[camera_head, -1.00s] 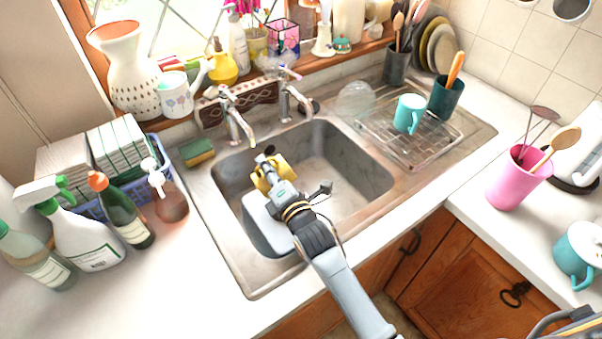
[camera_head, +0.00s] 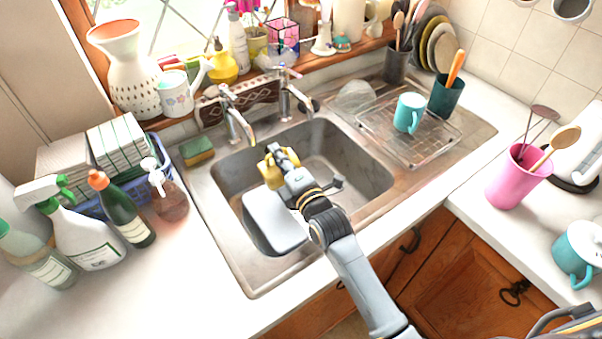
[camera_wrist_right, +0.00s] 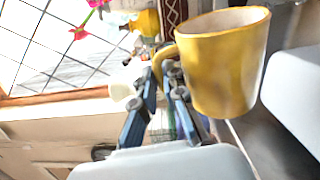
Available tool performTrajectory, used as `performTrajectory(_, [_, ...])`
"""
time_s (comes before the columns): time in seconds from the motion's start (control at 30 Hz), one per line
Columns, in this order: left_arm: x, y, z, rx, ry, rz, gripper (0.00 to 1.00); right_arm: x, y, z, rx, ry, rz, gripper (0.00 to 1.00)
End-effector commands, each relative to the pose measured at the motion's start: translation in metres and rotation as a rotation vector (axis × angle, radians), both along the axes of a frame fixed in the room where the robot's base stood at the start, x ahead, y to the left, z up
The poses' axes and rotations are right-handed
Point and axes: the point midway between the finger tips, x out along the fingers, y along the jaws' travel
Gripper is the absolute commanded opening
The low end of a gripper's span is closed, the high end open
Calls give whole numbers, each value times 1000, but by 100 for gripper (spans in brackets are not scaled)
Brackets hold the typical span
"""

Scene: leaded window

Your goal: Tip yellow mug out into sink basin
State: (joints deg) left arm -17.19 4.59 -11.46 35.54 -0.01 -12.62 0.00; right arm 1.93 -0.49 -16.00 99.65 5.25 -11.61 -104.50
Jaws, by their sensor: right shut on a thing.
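The yellow mug (camera_head: 271,174) is in the air over the left part of the sink basin (camera_head: 350,165). My right gripper (camera_head: 283,155) is shut on its handle. In the right wrist view, the mug (camera_wrist_right: 222,65) shows large beside the fingers (camera_wrist_right: 160,85). The window and sill things appear turned about a quarter there, so the mug looks tipped onto its side. Its inside is barely seen, and I cannot tell whether anything is in it or coming out. My left gripper is not in view.
A pale flat thing (camera_head: 273,222) lies in the basin below the mug. Two taps (camera_head: 235,120) stand behind it. A drying rack (camera_head: 425,148) with a teal mug (camera_head: 409,113) is at the right. Bottles (camera_head: 125,215) and a sponge (camera_head: 197,151) are at the left.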

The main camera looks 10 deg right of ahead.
Motion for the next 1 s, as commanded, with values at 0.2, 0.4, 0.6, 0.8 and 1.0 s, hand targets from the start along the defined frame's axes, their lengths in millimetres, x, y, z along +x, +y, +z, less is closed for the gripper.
performTrajectory(0.2, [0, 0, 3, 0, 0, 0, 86, 1, -1, 3, 20, 4, 0, 0])
performTrajectory(0.4, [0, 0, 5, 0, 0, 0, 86, 1, -3, 4, 39, 10, 0, 0])
performTrajectory(0.6, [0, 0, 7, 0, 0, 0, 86, 2, -6, 5, 62, 16, 1, 0])
performTrajectory(0.8, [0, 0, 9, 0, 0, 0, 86, 3, -8, 6, 86, 23, 1, 0])
performTrajectory(1.0, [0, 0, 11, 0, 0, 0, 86, 3, -10, 7, 108, 30, 1, 0])
